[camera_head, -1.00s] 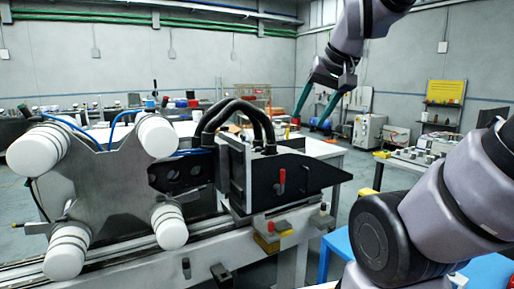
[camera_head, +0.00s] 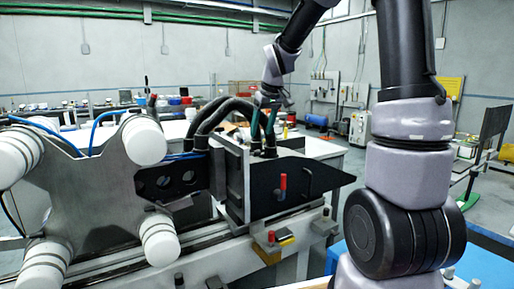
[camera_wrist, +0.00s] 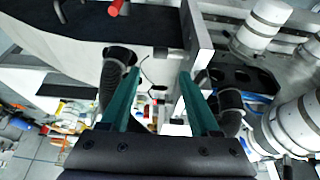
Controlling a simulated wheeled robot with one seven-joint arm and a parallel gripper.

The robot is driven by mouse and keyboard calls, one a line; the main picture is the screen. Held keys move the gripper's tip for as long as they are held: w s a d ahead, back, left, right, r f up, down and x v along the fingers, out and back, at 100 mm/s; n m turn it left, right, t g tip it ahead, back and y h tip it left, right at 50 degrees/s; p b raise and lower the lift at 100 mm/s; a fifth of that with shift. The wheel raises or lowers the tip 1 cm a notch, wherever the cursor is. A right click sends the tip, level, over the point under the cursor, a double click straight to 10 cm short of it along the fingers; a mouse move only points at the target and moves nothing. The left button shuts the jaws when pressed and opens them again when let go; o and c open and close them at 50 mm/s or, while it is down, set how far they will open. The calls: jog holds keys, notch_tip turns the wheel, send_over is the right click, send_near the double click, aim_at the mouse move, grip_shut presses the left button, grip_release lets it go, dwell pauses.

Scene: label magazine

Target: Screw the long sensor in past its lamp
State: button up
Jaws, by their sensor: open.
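My gripper (camera_head: 263,135) has two long green fingers pointing down beside the black hoses, above the black side plate of the label magazine. In the wrist view my gripper (camera_wrist: 159,78) is open, with no part gripped between its fingers. The label magazine (camera_head: 285,190) has a black pointed side plate and an upright metal plate (camera_head: 236,180). A red-tipped part (camera_head: 283,182) stands on the black plate; its red end (camera_wrist: 118,7) shows at the top of the wrist view. I cannot clearly make out the long sensor or its lamp.
A metal plate with white rollers (camera_head: 160,238) stands left of the magazine. Black corrugated hoses (camera_head: 212,116) arch close to my fingers; they flank the fingers in the wrist view (camera_wrist: 118,62). A white table (camera_head: 325,149) lies behind. A yellow block (camera_head: 268,252) sits on the rail below.

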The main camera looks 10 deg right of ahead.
aim_at(257, 151)
jog(key=x, duration=0.8)
jog(key=shift+c, duration=0.3)
grip_shut()
